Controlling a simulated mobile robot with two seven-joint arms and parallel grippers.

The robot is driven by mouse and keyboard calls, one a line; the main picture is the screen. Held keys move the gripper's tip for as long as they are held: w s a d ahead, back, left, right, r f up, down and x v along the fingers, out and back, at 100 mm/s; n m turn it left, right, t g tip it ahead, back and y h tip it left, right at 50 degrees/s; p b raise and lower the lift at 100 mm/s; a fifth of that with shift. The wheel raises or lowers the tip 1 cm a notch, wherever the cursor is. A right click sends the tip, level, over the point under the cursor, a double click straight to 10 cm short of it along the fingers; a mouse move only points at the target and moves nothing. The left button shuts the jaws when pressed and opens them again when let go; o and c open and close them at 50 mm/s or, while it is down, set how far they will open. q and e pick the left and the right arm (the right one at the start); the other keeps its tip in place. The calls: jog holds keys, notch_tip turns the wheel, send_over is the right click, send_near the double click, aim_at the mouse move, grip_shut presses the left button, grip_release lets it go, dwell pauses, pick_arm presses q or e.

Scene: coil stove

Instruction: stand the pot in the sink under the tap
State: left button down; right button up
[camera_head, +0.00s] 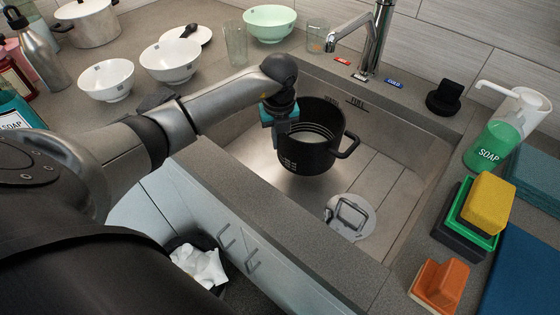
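The black pot (312,155) is upright inside the sink (232,152), in its back left part. Its right handle (350,147) shows. Its left handle is hidden behind my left gripper. The chrome tap (376,38) rises behind the sink, and its spout end is above and behind the pot in the picture. My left gripper (281,124) points down at the pot's left rim, where it overlaps the pot. I cannot tell whether its fingers are shut on the handle or whether the pot's base touches the sink floor. My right gripper is not in view.
Bowls (170,60) and glasses (236,43) stand at the back left. A soap dispenser (490,143), sponges (487,203) and an orange block (441,284) line the right counter.

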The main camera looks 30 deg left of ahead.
aim_at(279, 155)
pick_arm(q)
notch_tip(279, 155, down, 4)
jog(key=shift+w+r, duration=0.15)
jog(key=shift+r, duration=0.1)
jog(key=shift+f+b, duration=0.75)
jog(key=shift+f, duration=1.2)
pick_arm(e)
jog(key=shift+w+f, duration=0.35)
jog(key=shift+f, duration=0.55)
pick_arm(q)
jog(key=shift+f, duration=0.15)
jog(key=c, duration=1)
grip_release()
jog(key=shift+c, duration=0.2)
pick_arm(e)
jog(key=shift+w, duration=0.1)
pick_arm(q)
jog(key=shift+r, duration=0.45)
jog(key=r+p, duration=0.1)
jog(key=r, duration=0.2)
jog(key=s+r+p, duration=0.1)
jog(key=r, duration=0.3)
jog(key=r+p, duration=0.1)
jog(key=r, duration=0.3)
jog(key=shift+s+d+r, duration=0.15)
jog(key=shift+s+d, duration=0.05)
jog(key=shift+d, duration=0.2)
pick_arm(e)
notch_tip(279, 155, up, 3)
